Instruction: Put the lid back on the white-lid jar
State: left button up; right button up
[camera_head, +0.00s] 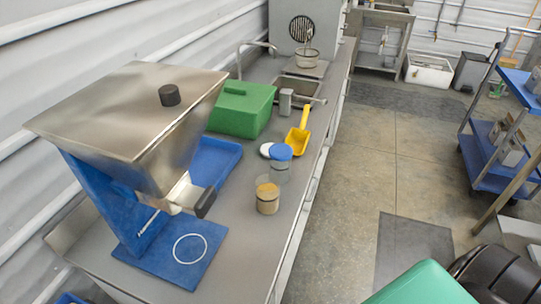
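An open jar (268,200) with tan contents stands upright near the front edge of the steel counter, with no lid on it. A white lid (266,149) lies on the counter farther back, partly hidden behind a second jar's blue lid (281,152). That second, clear jar (279,172) stands just behind the open jar. Neither of my grippers shows in the head view.
A steel hopper (140,115) on a blue stand is left of the jars. A blue tray (215,160), a green box (240,110), a yellow scoop (299,135) and a sink (300,90) are behind. Bare counter (250,245) lies in front of the open jar.

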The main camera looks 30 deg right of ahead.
aim_at(268, 187)
jog(key=k, duration=0.45)
jog(key=k+u, duration=0.2)
jog(key=u, duration=1.05)
jog(key=k+l, duration=0.1)
jog(key=l, duration=0.45)
jog(key=k+l, duration=0.1)
jog(key=l, duration=0.95)
jog(key=k+l, duration=0.15)
jog(key=l, duration=0.35)
jog(key=k+l, duration=0.1)
jog(key=l, duration=0.45)
jog(key=k+l, duration=0.1)
jog(key=l, duration=0.4)
